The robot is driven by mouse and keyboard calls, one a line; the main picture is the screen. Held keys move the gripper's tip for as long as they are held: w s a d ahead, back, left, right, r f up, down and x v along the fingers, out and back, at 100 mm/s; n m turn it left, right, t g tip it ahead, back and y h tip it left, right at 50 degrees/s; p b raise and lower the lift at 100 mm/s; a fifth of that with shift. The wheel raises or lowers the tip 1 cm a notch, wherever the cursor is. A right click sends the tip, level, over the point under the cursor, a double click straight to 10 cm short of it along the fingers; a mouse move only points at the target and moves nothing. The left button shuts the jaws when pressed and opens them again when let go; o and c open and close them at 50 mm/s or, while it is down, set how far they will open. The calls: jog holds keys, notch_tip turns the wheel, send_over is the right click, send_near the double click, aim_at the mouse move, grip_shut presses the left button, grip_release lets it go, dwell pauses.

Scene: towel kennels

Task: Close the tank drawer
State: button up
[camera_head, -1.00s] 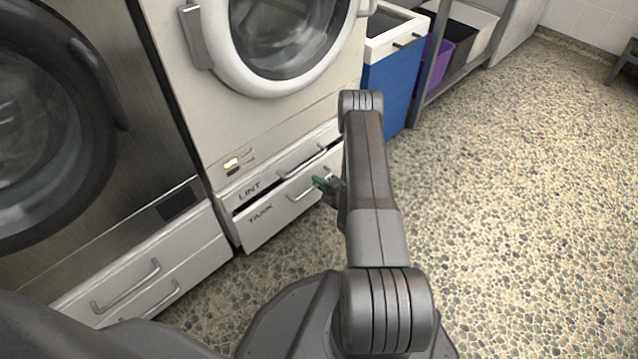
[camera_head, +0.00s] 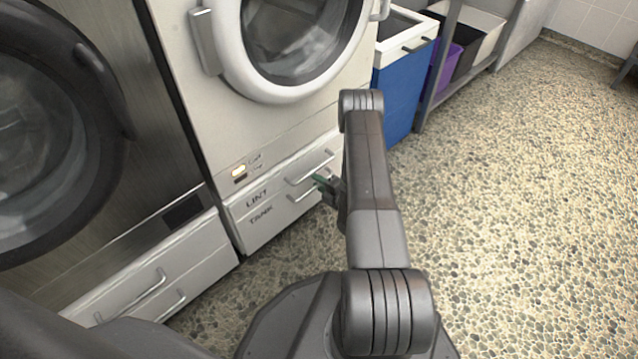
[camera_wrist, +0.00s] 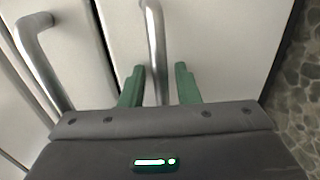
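The tank drawer (camera_head: 283,216) is the lower white drawer under the cream machine, labelled TANK. In the head view its front looks about flush with the LINT drawer above. My gripper (camera_head: 325,186) is at the right part of its front, with the arm hiding some of that end. In the wrist view, the tank drawer's front (camera_wrist: 225,40) fills the right side. Its metal bar handle (camera_wrist: 154,45) runs between the two green fingers of my gripper (camera_wrist: 158,86). The fingers stand apart with a gap on both sides of the bar.
The LINT drawer (camera_head: 240,206) sits directly above, and its handle (camera_wrist: 38,60) shows in the wrist view. A dark machine (camera_head: 120,190) stands at left, above white drawers. A blue bin (camera_head: 401,88) and a shelf stand at the back. The pebbled floor (camera_head: 520,220) at right is clear.

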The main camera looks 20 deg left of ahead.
jog(key=p+v, duration=0.4)
jog(key=v, duration=0.9)
jog(key=shift+s+d, duration=0.25)
jog(key=shift+d, duration=0.1)
jog(key=b+x, duration=0.4)
jog(key=x, duration=1)
jog(key=shift+d, duration=0.3)
jog(key=shift+s+d+r, duration=0.1)
jog(key=shift+d, duration=0.15)
jog(key=shift+r, duration=0.1)
